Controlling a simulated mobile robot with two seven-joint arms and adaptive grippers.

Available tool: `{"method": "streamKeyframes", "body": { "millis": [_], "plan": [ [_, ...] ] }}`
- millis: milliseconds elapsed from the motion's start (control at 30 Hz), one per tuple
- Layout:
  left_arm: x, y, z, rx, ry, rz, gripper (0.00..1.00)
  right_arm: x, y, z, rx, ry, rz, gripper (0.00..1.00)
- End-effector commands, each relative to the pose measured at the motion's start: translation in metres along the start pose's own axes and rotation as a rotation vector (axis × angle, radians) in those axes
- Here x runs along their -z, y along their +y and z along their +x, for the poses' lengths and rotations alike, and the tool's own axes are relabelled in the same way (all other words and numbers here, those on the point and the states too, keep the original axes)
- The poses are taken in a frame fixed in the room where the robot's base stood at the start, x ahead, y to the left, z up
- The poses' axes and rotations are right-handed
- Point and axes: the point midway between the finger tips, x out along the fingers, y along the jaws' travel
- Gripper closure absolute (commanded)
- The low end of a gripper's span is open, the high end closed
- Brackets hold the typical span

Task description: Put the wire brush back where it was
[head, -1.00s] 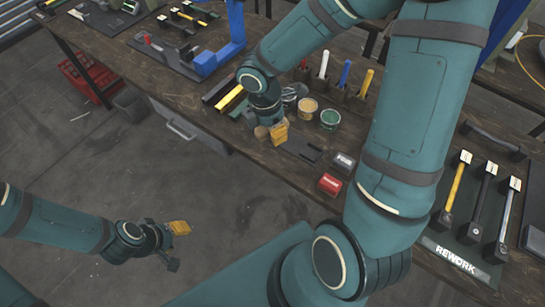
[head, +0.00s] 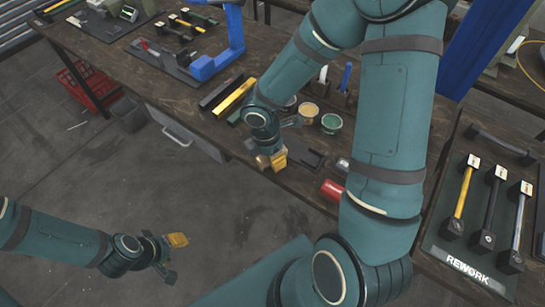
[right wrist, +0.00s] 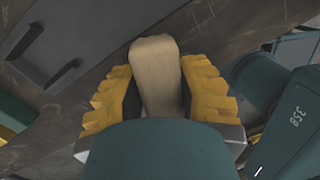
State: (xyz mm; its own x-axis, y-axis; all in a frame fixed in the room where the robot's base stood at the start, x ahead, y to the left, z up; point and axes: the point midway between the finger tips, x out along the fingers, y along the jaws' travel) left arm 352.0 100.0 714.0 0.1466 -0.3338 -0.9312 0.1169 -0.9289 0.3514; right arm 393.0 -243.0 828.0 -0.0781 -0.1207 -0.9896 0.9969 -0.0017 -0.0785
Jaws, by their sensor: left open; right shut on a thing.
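My right gripper (head: 272,160) is shut on a tan wooden block, taken as the wire brush (right wrist: 157,75); it stands between the yellow fingers in the right wrist view. Its bristles are not visible, so I cannot confirm what it is. This gripper is over the front edge of the bench, beside a dark flat holder (head: 307,157). A dark flat piece also shows at upper left in the right wrist view. My left gripper (head: 172,255) is open and empty, out over the floor and away from the bench.
An open yellow pot (head: 309,109) and a green pot (head: 331,123) stand behind the right gripper. A red item (head: 332,190) lies near the front edge, close to my right arm. The rework tray (head: 468,240) with several hammers is at right.

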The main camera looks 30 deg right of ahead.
Motion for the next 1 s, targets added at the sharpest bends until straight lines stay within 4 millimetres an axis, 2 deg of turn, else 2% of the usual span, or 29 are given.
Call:
{"method": "streamKeyframes", "body": {
  "millis": [367, 400, 467, 833, 1000],
  "plan": [
    [0.001, -0.003, 0.008, 0.000, 0.003, 0.001, 0.53, 0.002, 0.001, 0.009, 0.000, 0.000, -0.001, 1.00],
    [0.001, -0.003, 0.007, 0.000, 0.004, 0.000, 0.53, 0.001, 0.001, 0.008, 0.000, 0.001, -0.001, 0.60],
    [0.001, -0.003, 0.007, 0.000, 0.003, 0.000, 0.53, 0.001, 0.001, 0.008, 0.000, 0.001, -0.001, 0.41],
    [0.001, -0.002, 0.004, 0.000, 0.003, 0.000, 0.53, 0.001, 0.001, 0.005, 0.000, 0.000, 0.000, 0.41],
    [0.000, 0.003, -0.007, 0.000, -0.002, -0.001, 0.53, -0.001, 0.001, -0.014, -0.004, 0.000, 0.001, 0.41]
  ]
}}
